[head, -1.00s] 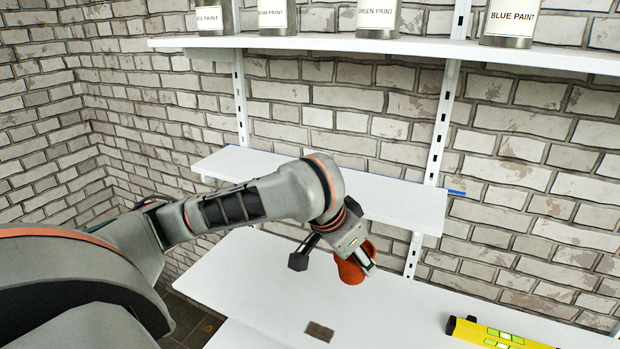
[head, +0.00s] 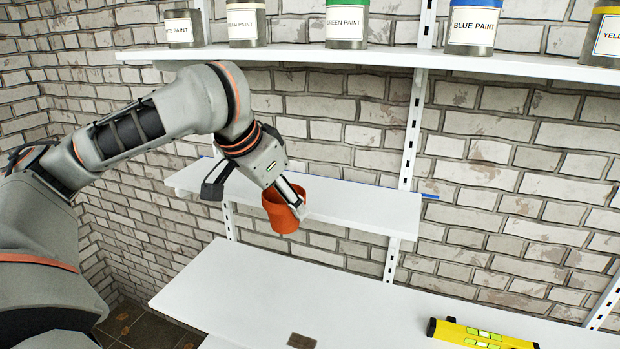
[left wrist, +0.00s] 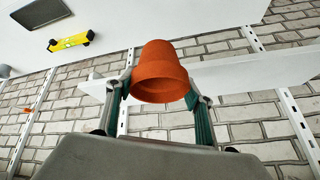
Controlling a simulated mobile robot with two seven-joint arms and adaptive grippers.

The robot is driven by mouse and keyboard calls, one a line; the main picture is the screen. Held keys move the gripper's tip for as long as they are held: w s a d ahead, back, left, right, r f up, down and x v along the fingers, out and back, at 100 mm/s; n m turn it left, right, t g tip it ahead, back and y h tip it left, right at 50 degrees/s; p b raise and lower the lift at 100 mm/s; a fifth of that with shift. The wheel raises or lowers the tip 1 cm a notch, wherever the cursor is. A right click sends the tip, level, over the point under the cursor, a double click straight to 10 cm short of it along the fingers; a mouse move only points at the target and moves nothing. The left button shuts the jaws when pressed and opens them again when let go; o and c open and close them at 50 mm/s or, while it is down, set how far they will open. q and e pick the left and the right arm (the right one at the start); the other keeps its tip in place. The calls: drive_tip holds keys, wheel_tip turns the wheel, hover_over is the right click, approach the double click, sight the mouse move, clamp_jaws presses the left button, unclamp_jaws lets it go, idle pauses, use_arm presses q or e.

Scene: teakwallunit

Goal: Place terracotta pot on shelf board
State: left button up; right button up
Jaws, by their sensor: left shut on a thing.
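The terracotta pot (head: 280,217) is an orange-red tapered pot, held roughly upright with a slight tilt. My left gripper (head: 287,202) is shut on it, and the pot hangs in the air in front of the middle shelf board (head: 365,208). In the left wrist view the pot (left wrist: 160,75) sits between the two fingers (left wrist: 158,98), and the shelf board (left wrist: 265,72) shows beside it. The white board is bare where I can see it; the pot and arm hide part of its left side. My right gripper is not in view.
Several labelled paint cans, one with a blue lid (head: 473,25), stand on the upper shelf (head: 390,57) above my arm. A yellow spirit level (head: 480,333) and a dark flat block (head: 301,341) lie on the lower worktop (head: 240,290). The worktop's middle is clear.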

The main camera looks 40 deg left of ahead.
use_arm(q)
drive_tip(key=w, duration=1.2)
drive_tip(key=shift+w+a, duration=0.1)
drive_tip(key=shift+a, duration=0.15)
drive_tip(key=shift+w+f, duration=0.2)
drive_tip(key=shift+w, duration=0.15)
drive_tip(key=shift+f, duration=0.15)
drive_tip(key=shift+s+a, duration=0.1)
drive_tip(key=shift+s, duration=0.1)
drive_tip(key=shift+w, duration=0.1)
drive_tip(key=o, duration=1.2)
drive_tip(key=shift+f, duration=0.1)
